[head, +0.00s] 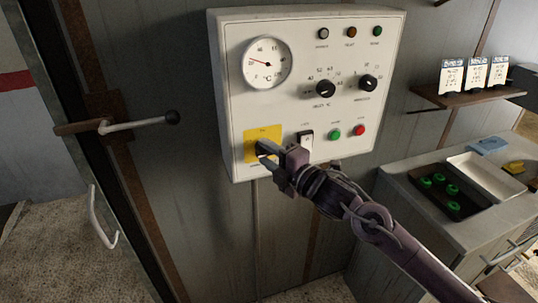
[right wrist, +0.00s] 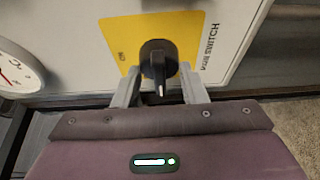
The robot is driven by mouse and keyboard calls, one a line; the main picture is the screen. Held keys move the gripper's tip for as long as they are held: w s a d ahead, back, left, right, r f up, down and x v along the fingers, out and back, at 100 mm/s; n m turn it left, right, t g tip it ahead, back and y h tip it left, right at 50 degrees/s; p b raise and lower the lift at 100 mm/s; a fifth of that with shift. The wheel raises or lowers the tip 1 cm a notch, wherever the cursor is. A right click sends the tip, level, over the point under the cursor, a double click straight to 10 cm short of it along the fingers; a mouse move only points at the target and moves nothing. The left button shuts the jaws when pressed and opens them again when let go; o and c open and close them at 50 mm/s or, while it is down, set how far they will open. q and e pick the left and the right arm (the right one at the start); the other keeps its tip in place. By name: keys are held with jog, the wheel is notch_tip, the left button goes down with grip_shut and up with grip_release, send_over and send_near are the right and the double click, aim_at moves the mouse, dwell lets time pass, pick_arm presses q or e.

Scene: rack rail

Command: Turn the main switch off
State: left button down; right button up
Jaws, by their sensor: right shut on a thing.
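The main switch is a black knob (right wrist: 158,62) on a yellow plate (head: 262,131) at the lower left of the white control panel. There the knob's white mark points to the bottom of the picture, away from "ON". My right gripper (head: 268,151) is at the knob, and in the right wrist view its fingers (right wrist: 160,82) are on either side of it, shut on it. In the head view the gripper mostly hides the knob. My left gripper is not in view.
The panel (head: 225,75) also holds a dial gauge (head: 266,62), two black knobs, a rocker switch (head: 305,141), lamps, and green and red buttons. A door handle (head: 130,124) juts out at the left. A bench with trays (head: 449,205) stands at the right.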

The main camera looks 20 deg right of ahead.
jog(key=o, duration=1)
jog(key=shift+s+d+f, duration=0.1)
jog(key=shift+s+d, duration=0.05)
jog(key=shift+s, duration=0.1)
jog(key=shift+b+v, duration=1.6)
jog(key=shift+v, duration=2)
